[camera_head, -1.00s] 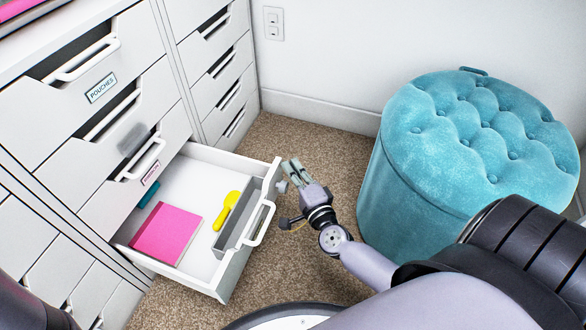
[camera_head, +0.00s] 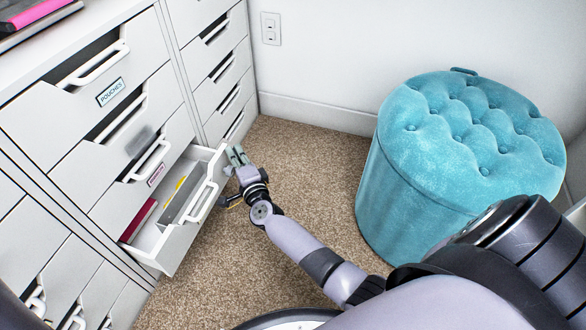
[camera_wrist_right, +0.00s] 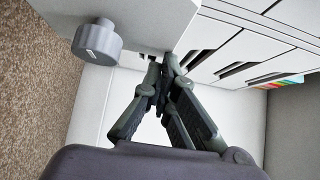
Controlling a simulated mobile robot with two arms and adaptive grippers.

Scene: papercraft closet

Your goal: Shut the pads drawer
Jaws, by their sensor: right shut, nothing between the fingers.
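The pads drawer (camera_head: 181,244) is a white drawer low in the cabinet, pulled partly out. Through its open top I see a dark red-pink pad (camera_head: 139,220), a sliver of a yellow item (camera_head: 180,184) and a grey divider. Its front has a white handle (camera_head: 203,203). My right gripper (camera_head: 236,156) is shut and empty at the far right end of the drawer front. In the right wrist view its closed fingers (camera_wrist_right: 165,68) meet near the edge of a white panel; whether they touch it I cannot tell. My left gripper is out of view.
A drawer labelled POUCHES (camera_head: 112,92) sits higher in the white cabinet. A teal tufted ottoman (camera_head: 455,165) stands at the right. Bare carpet (camera_head: 310,170) lies between it and the drawer. A grey round piece (camera_wrist_right: 97,41) shows in the right wrist view.

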